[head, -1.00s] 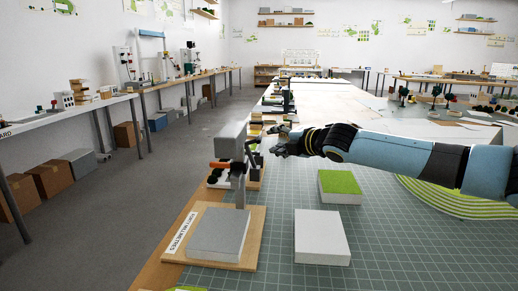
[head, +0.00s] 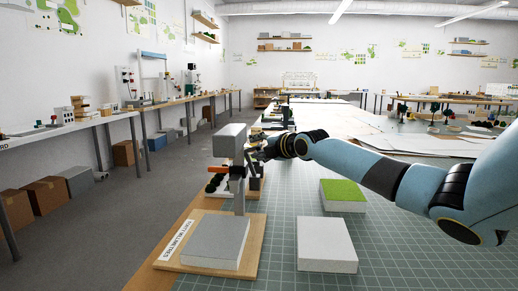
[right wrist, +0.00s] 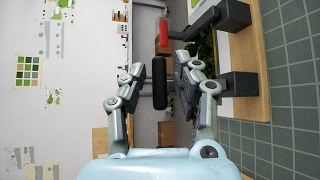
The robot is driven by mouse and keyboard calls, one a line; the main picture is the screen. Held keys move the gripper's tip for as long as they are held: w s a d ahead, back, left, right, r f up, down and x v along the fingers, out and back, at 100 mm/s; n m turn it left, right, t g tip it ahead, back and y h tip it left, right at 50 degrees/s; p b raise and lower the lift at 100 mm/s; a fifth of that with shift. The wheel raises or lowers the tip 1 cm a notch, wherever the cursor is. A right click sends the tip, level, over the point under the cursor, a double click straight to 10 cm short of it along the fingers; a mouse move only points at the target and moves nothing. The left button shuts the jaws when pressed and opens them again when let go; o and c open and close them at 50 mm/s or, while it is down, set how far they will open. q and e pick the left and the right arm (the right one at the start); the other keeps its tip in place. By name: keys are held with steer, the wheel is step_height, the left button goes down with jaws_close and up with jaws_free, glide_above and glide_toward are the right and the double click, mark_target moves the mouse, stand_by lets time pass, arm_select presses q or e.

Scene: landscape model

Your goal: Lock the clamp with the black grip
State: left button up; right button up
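In the right wrist view, the black grip (right wrist: 160,83) of a clamp stands between the two fingers of my right gripper (right wrist: 160,88). Both fingers are open, and a gap shows on each side of the grip. In the head view, my right gripper (head: 256,153) is beside the clamp stand, just right of the tall grey block (head: 229,140). The black grip is hard to make out there among the dark fingers. A second clamp has an orange-red grip (head: 218,169), which also shows above the black one in the right wrist view (right wrist: 163,36). My left gripper is out of view.
In front of the clamps, a grey block (head: 217,240) sits on a wooden board (head: 186,262). A white block (head: 325,245) and a green-topped block (head: 343,194) stand on the green gridded mat (head: 400,250). The mat around them is clear.

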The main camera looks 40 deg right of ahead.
jaws_close()
stand_by(0.3)
steer(key=shift+w+a+r+n+g, duration=0.2)
steer(key=shift+w+a+n+g, duration=0.2)
steer(key=shift+w+g, duration=0.1)
steer(key=shift+w+a+r+n+g+h+p, duration=0.1)
steer(key=shift+w+a+n+g+h+p, duration=0.2)
steer(key=shift+w+n+g+p, duration=0.1)
steer(key=shift+w+a+n+g+p, duration=0.3)
steer(key=shift+w+a+g+p, duration=0.1)
steer(key=shift+w+g+p, duration=0.15)
steer(key=shift+w+a+f+n+g+h+p, duration=0.25)
steer(key=shift+n+g+h+p, duration=0.1)
steer(key=shift+g, duration=0.1)
steer(key=shift+w+a+f+p, duration=0.2)
steer(key=shift+w+a+p, duration=0.05)
steer(key=shift+p, duration=0.05)
steer(key=shift+a, duration=0.1)
